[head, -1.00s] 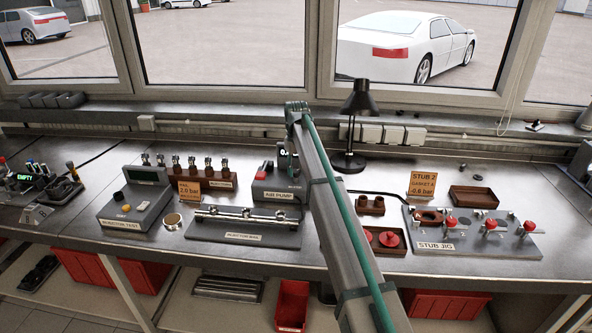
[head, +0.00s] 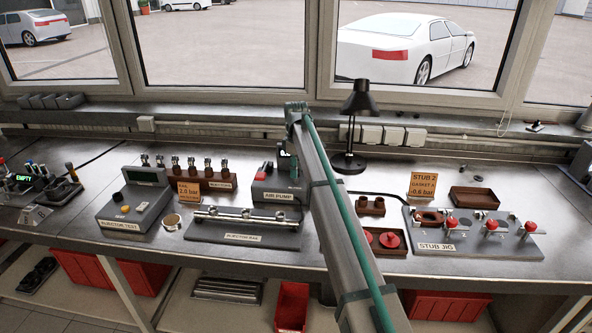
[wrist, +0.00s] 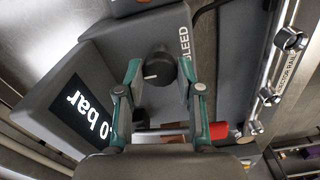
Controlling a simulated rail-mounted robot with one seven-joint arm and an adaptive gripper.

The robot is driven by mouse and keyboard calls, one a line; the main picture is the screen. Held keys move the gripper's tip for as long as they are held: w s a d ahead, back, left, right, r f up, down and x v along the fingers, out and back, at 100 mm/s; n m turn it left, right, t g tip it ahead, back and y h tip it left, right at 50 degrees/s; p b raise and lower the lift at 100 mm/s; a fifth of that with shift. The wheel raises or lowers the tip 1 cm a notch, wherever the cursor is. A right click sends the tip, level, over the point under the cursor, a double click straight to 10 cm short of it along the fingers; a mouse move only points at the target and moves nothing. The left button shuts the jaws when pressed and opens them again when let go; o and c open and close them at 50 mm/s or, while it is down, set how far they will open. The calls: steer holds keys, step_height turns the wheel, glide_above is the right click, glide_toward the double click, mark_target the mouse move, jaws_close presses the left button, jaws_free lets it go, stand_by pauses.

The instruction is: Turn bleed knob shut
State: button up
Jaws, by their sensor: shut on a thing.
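The bleed knob (wrist: 162,68) is a round black knob on the grey air pump (wrist: 82,62) in the wrist view, beside a partly covered "BLEED" label. A short white mark on the knob points left in the picture. My gripper (wrist: 159,72) has its two green fingers on opposite sides of the knob and is shut on it. The pump's dark display (wrist: 80,108) shows "0 bar" at the end of its reading; the rest is unclear. In the head view the pump (head: 273,196) is partly behind my arm, and the knob is hidden.
The injector rail (head: 247,216) lies in front of the pump and runs along the right side of the wrist view. The injector test box (head: 134,209) is at left. A black lamp (head: 349,160) stands behind right, and the stub jig (head: 460,242) is further right.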

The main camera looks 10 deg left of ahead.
stand_by(0.3)
steer(key=o, duration=1.2)
steer(key=shift+c, duration=0.2)
steer(key=shift+r, duration=0.15)
step_height(320, 180, up, 12)
steer(key=shift+f, duration=0.2)
